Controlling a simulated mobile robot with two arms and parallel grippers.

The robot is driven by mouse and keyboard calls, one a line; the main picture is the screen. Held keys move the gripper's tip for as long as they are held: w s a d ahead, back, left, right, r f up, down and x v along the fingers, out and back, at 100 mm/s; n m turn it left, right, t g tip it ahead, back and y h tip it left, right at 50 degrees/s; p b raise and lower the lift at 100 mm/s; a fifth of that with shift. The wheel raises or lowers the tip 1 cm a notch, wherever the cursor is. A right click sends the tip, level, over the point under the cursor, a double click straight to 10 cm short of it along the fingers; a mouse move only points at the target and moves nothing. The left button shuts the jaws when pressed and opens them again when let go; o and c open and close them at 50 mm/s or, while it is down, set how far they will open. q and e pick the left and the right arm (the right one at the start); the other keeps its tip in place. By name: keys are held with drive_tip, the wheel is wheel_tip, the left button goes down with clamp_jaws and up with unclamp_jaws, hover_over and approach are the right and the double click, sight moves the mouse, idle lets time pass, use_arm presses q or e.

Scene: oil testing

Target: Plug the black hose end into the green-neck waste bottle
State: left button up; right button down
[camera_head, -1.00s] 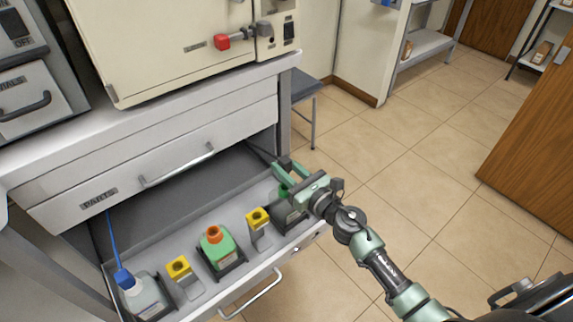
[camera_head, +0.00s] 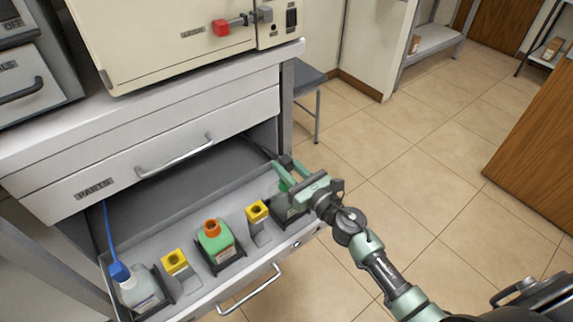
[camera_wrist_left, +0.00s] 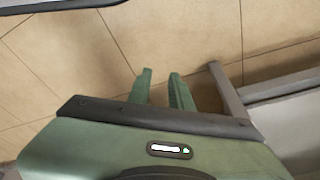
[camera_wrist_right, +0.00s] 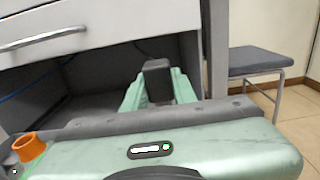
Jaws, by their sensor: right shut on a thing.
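My right gripper (camera_head: 286,172) is over the right end of the open drawer. It is shut on the black hose end, a dark block between its fingers in the right wrist view (camera_wrist_right: 157,79). The green-neck waste bottle stands in a dark holder at that end. Only a bit of its bright green neck (camera_head: 284,187) shows, just under the fingers; my gripper hides most of the bottle. I cannot tell whether hose end and neck touch. My left gripper (camera_wrist_left: 161,82) shows only in the left wrist view, over the floor, with an empty gap between its fingers.
The drawer also holds a bottle with a blue hose plug (camera_head: 121,272), a green bottle with an orange neck (camera_head: 213,228) and two yellow-topped stands (camera_head: 175,258) (camera_head: 257,211). A shut drawer (camera_head: 150,165) is above. A stool (camera_head: 308,75) stands behind, right.

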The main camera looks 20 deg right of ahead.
idle(0.7)
drive_tip(key=shift+f, duration=0.1)
use_arm(q)
drive_tip(key=shift+w+r, duration=0.25)
drive_tip(key=shift+r, duration=0.35)
drive_tip(key=shift+r, duration=0.3)
drive_tip(key=shift+s+f+b, duration=0.15)
drive_tip(key=shift+s+b, duration=0.05)
drive_tip(key=shift+b, duration=0.1)
use_arm(e)
drive_tip(key=shift+f, duration=0.15)
use_arm(q)
drive_tip(key=shift+w+r, duration=0.1)
drive_tip(key=shift+r, duration=0.7)
use_arm(e)
drive_tip(key=shift+f, duration=0.1)
use_arm(q)
drive_tip(key=shift+r, duration=0.1)
drive_tip(key=shift+w, duration=0.1)
